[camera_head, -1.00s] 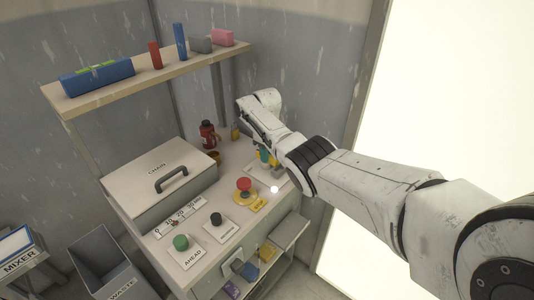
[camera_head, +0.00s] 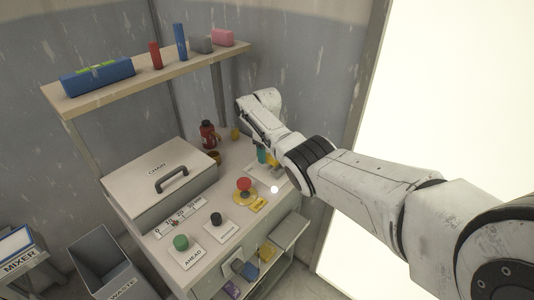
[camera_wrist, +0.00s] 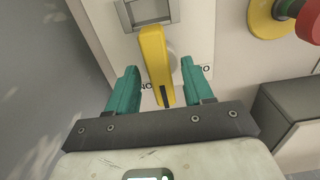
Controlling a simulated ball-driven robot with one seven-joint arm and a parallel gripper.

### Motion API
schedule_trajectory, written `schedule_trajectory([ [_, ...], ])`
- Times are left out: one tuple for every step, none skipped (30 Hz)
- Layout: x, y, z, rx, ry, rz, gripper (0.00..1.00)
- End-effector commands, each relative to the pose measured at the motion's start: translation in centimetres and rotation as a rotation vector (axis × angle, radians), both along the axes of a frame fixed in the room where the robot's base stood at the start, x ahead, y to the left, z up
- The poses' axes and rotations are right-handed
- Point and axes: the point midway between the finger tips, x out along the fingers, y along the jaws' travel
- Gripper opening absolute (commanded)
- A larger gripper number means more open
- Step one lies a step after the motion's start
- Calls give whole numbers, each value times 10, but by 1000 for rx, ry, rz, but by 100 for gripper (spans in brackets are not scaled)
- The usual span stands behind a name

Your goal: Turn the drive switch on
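The drive switch is a yellow lever (camera_wrist: 157,62) on a pale plate, seen in the wrist view. Its dark-marked end points down the picture, leaning slightly right. My gripper (camera_wrist: 162,85) is open, with one teal finger on each side of the lever and narrow gaps visible. Printed letters show beside both fingers, partly hidden, so I cannot read them fully. In the head view, my gripper (camera_head: 267,158) is over the right back part of the cabinet top, and my arm hides most of the switch.
A red mushroom button (camera_head: 244,184) on a yellow base is near the switch; it also shows in the wrist view (camera_wrist: 308,22). A black knob (camera_head: 216,219), a green button (camera_head: 181,242) and a lidded box (camera_head: 160,180) share the cabinet top. A red bottle (camera_head: 208,134) stands behind.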

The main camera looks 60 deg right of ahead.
Motion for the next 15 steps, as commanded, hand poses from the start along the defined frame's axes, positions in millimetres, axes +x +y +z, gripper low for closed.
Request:
schedule_trajectory([
  [0,0,0,0,1,0,51],
  [0,0,0,0,1,0,51],
  [0,0,-1,0,1,0,51],
  [0,0,-1,0,1,0,51],
  [0,0,0,0,1,1,51],
  [0,0,0,0,1,1,51],
  [0,0,1,0,1,1,51],
  [0,0,3,0,0,1,51],
  [0,0,7,0,-1,1,51],
  [1,0,10,0,-2,1,51],
  [1,0,14,0,-2,1,51],
  [1,0,20,-1,-3,2,51],
  [1,0,25,-1,-3,1,51],
  [0,0,31,-1,-3,1,51],
  [1,0,38,-1,-4,1,51],
])
